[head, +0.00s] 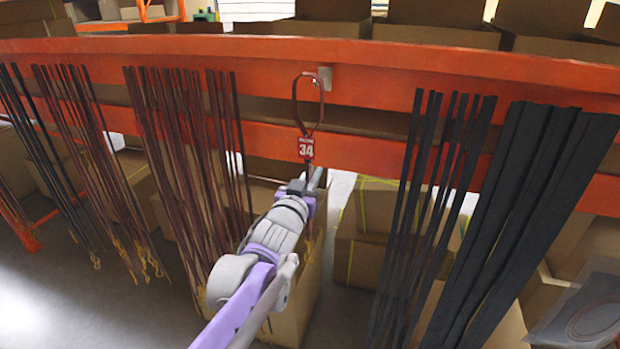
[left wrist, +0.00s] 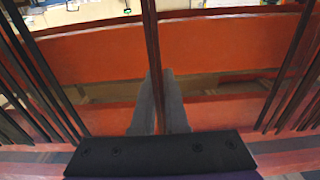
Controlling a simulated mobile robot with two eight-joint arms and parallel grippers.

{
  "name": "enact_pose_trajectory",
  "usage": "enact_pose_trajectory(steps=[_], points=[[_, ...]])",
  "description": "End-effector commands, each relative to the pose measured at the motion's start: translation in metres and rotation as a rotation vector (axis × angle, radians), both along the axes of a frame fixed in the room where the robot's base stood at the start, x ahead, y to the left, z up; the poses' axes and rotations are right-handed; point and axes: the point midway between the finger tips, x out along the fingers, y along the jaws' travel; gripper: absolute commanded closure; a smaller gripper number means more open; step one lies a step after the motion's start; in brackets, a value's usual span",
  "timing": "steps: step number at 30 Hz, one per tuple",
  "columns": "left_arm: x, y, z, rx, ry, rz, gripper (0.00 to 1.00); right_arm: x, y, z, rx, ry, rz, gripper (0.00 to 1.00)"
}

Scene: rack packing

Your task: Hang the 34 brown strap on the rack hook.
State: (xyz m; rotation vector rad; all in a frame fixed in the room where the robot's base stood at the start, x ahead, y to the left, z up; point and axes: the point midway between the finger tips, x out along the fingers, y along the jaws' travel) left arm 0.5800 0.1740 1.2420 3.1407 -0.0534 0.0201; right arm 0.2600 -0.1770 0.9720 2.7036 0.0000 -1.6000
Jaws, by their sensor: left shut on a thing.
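The brown strap (head: 294,100) forms a loop at its top, in front of the upper orange beam, with a red tag (head: 306,148) marked 34 below the loop. My left gripper (head: 312,180) is shut on the strap below the tag. In the left wrist view the strap (left wrist: 151,40) runs up from between the two grey fingers (left wrist: 160,105). The small grey rack hook (head: 325,78) is on the beam at the loop's upper right. The loop's top is close to it; I cannot tell whether it is around or beside the hook. My right gripper is not in view.
Brown straps (head: 170,150) hang in bunches to the left, and dark straps (head: 430,180) and wide black straps (head: 540,190) hang to the right. The orange beam (head: 390,75) around the hook is bare. Cardboard boxes (head: 375,210) stand behind and below.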

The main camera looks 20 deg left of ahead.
Motion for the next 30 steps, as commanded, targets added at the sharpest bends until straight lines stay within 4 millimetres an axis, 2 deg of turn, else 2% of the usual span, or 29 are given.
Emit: enact_pose_trajectory(steps=[30], points=[[0.062, -0.002, -0.005, 0.0, -0.001, 0.0, 1.0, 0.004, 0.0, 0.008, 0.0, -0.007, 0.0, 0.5]])
